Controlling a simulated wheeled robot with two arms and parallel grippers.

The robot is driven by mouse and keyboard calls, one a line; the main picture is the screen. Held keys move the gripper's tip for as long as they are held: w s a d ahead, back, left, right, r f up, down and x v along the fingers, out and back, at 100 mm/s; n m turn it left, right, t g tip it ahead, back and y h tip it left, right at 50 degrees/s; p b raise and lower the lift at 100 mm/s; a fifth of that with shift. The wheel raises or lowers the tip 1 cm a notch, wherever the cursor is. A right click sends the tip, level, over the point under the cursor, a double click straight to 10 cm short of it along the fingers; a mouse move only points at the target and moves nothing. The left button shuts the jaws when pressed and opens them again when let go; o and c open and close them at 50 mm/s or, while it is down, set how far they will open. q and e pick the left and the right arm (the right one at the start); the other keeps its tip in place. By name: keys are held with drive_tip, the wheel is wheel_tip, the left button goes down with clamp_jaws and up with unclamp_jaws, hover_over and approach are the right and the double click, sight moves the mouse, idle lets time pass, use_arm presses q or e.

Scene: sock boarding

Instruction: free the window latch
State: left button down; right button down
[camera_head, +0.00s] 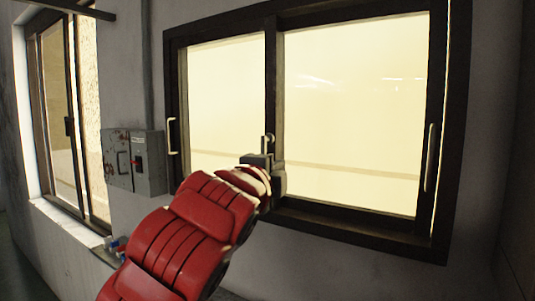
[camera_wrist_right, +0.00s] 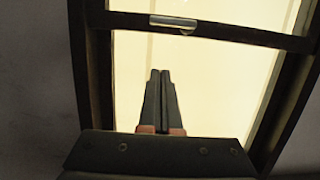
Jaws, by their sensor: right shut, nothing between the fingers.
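My right gripper (camera_head: 266,160) is at the end of the red arm, in front of the window's dark middle upright. In the right wrist view its two dark fingers (camera_wrist_right: 160,92) lie together, shut and empty, against the bright pane. A short pale metal piece (camera_wrist_right: 173,23) sits on the dark frame bar beyond the fingertips, with a gap between. Whether it is the latch or a pull handle, I cannot tell. In the head view, a small upright metal piece (camera_head: 268,141) shows just above the gripper; what it is stays unclear. My left gripper is not in view.
The dark-framed window (camera_head: 455,150) has a pale handle (camera_head: 172,136) at its left and another (camera_head: 430,157) at its right. A grey wall box (camera_head: 150,165) with a red switch is left of the arm. A second window (camera_head: 68,120) stands farther left.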

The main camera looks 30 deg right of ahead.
sight(266, 151)
drive_tip(key=w+d+p, duration=0.2)
drive_tip(key=w+p, duration=0.2)
drive_tip(key=w, duration=0.2)
drive_tip(key=shift+w+d+p, duration=0.3)
